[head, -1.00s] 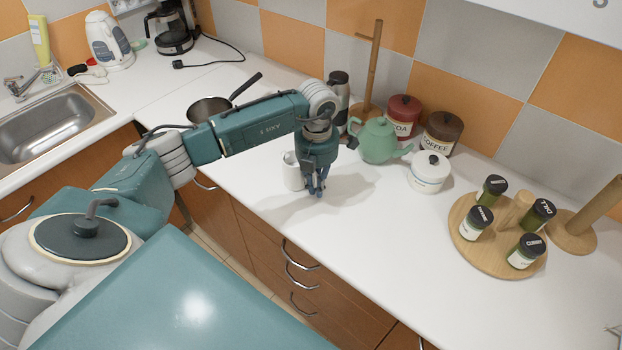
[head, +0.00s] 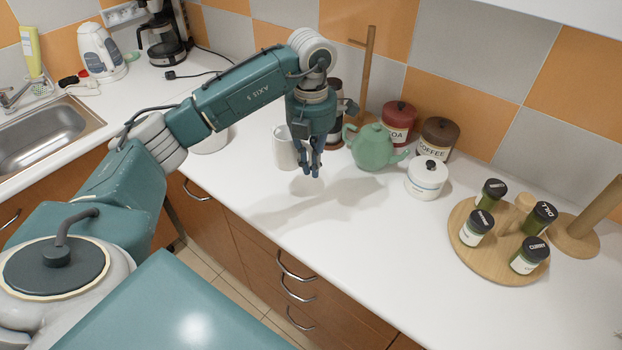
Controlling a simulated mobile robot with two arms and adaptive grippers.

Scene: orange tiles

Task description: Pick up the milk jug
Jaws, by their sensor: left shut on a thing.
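The milk jug (head: 286,148) is a small white vessel near the middle of the head view. My left gripper (head: 311,168) points down at its right side and is shut on it, with the fingers partly overlapping the jug's edge. The grip on the jug's handle is hidden by the fingers. The jug looks upright and held above the white counter (head: 350,240), with a shadow on the counter below it. My right gripper is not in view.
A green teapot (head: 374,147) stands just right of the gripper, with a white lidded pot (head: 427,178) and red (head: 398,122) and brown (head: 437,138) canisters. A wooden spice rack (head: 480,255) stands farther right. The front middle of the counter is clear.

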